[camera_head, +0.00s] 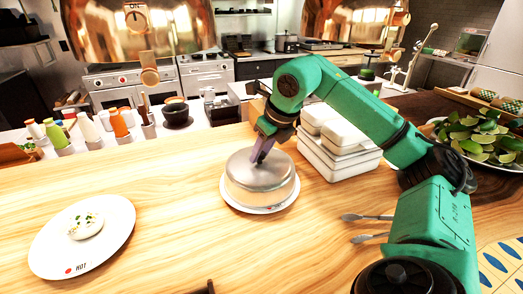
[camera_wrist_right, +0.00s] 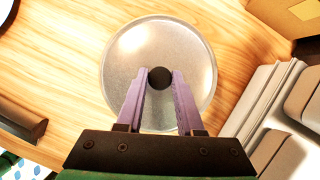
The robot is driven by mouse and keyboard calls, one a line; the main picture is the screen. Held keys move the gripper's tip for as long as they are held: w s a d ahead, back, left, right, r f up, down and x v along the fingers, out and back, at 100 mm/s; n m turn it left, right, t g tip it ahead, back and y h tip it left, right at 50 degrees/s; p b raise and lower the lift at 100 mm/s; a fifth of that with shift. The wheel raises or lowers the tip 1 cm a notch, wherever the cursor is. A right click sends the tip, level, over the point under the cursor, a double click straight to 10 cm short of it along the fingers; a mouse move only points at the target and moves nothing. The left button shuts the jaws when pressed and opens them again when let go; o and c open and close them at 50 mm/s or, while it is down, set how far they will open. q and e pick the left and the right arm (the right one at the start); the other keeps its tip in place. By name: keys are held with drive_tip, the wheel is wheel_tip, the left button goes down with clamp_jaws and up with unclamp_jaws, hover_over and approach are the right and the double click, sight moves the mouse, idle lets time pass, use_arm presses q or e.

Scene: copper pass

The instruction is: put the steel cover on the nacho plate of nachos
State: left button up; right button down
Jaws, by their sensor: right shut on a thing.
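The steel cover (camera_head: 262,177) is a shiny round dome with a dark knob, which shows in the right wrist view (camera_wrist_right: 160,78). It appears level over a white plate (camera_head: 236,206), whose rim shows around its lower edge. Any nachos are hidden under the cover, and I cannot tell whether its edge fully touches the plate. My right gripper (camera_head: 259,157) comes down from above, its purple fingers shut on the knob; they also show in the right wrist view (camera_wrist_right: 159,84). My left gripper is not in view.
A white "HOT" plate (camera_head: 45,250) with a small garnished mound stands at the left. Stacked white containers (camera_head: 330,163) stand right behind the cover. Tongs (camera_head: 368,217) lie to the right. Bottles and a lime bowl (camera_head: 505,166) line the back and right. The front-middle counter is mostly clear.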

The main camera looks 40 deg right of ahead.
drive_tip(key=shift+c, duration=2.3)
unclamp_jaws()
drive_tip(key=o, duration=0.5)
drive_tip(key=shift+c, duration=0.2)
wheel_tip(320, 180, up, 5)
drive_tip(key=p, duration=0.5)
drive_tip(key=shift+r, duration=0.1)
